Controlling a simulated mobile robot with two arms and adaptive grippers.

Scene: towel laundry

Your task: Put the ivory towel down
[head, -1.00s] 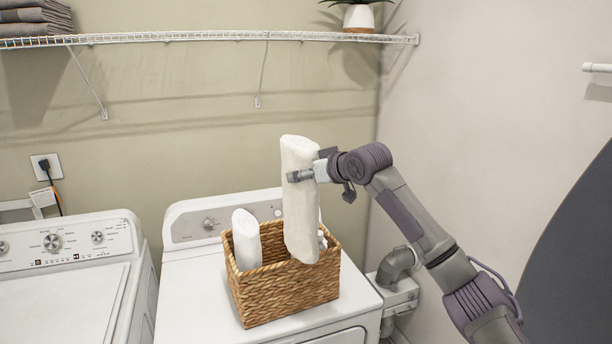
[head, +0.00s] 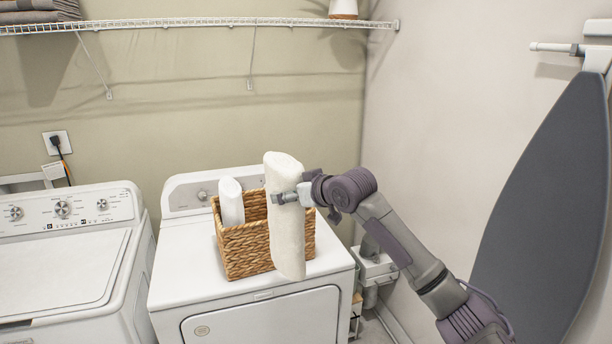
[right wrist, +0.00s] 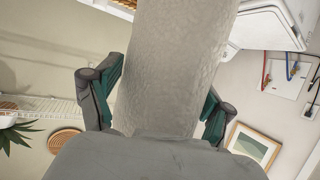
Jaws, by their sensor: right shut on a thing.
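The ivory towel (head: 285,220) is a long upright roll in the head view, in front of the wicker basket (head: 246,253) and hiding part of it. My right gripper (head: 292,197) is shut on the towel near its upper half. The towel's lower end hangs past the basket's front side, and I cannot tell whether it touches the basket. In the right wrist view the towel (right wrist: 180,65) fills the middle, between the two fingers. My left gripper is not in view.
The basket stands on a white front-loading machine (head: 175,270) and holds a white rolled towel (head: 231,203). A washer (head: 60,265) stands to the left. A wire shelf (head: 200,22) crosses the wall above. An ironing board (head: 545,200) hangs at right.

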